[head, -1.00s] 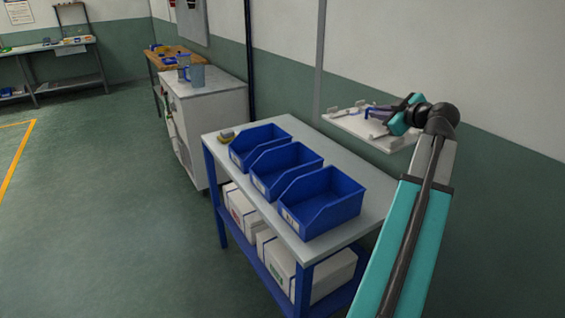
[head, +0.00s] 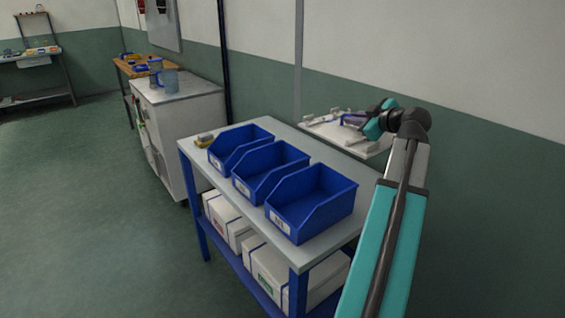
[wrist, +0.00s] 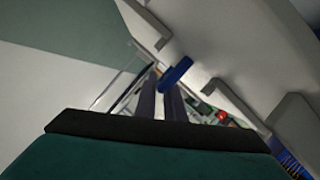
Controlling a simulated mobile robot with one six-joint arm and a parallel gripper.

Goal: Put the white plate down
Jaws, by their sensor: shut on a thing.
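The white plate (head: 376,149) is a flat square panel with small raised clips along its edges. In the head view it is in the air beyond the far right side of the bench, in front of the wall. In the wrist view the plate (wrist: 235,40) fills the upper right, tilted across the picture, and my gripper's dark fingers (wrist: 172,88) reach to the blue piece. The plate's underside is hidden.
A grey-topped bench (head: 283,132) carries three blue bins (head: 312,204) in a row. A white cabinet (head: 185,100) with jugs stands behind. The floor at left is clear.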

